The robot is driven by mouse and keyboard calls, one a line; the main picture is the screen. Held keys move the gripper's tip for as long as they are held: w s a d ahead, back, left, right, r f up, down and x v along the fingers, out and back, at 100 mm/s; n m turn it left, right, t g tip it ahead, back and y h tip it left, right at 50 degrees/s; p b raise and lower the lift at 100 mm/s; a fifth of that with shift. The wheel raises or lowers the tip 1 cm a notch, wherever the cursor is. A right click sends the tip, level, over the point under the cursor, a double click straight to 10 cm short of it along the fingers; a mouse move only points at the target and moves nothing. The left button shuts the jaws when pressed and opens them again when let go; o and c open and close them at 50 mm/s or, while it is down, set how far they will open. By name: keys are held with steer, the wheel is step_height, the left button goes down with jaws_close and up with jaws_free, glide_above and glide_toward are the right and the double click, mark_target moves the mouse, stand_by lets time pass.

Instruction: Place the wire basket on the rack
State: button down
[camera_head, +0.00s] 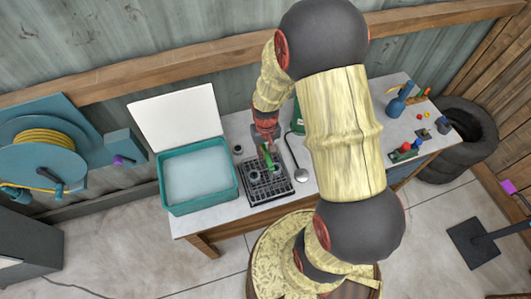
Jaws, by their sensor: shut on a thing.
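My gripper (267,148) reaches down over the white-topped bench and is shut on a narrow green part, which looks like the handle of the wire basket (257,175). The basket is dark and small, with round grey pieces showing in it. Directly below is the black gridded rack (268,196), lying flat on the bench just right of the teal tub. Basket and rack overlap in this view, and I cannot tell whether they touch. My arm and gripper hide part of the area behind.
The teal tub (238,186) of pale liquid has a raised white lid (175,118). A ladle (299,174) lies right of the rack. A green container (297,118) stands behind, partly hidden. Farther right are a blue can (396,106) and a tray with coloured knobs (405,152).

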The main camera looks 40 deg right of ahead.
steer(key=shift+f, duration=0.15)
steer(key=c, duration=1.8)
jaws_free()
steer(key=s+a+r+n+t, duration=0.1)
steer(key=a+r, duration=0.2)
steer(key=r, duration=1)
steer(key=s+a+r+t, duration=0.2)
steer(key=a+r, duration=0.1)
steer(key=r, duration=0.9)
steer(key=s+a+r+n+t, duration=0.2)
steer(key=s+a+r, duration=0.4)
steer(key=s+r, duration=0.3)
steer(key=shift+s+t+b, duration=0.2)
steer(key=shift+t+b, duration=0.1)
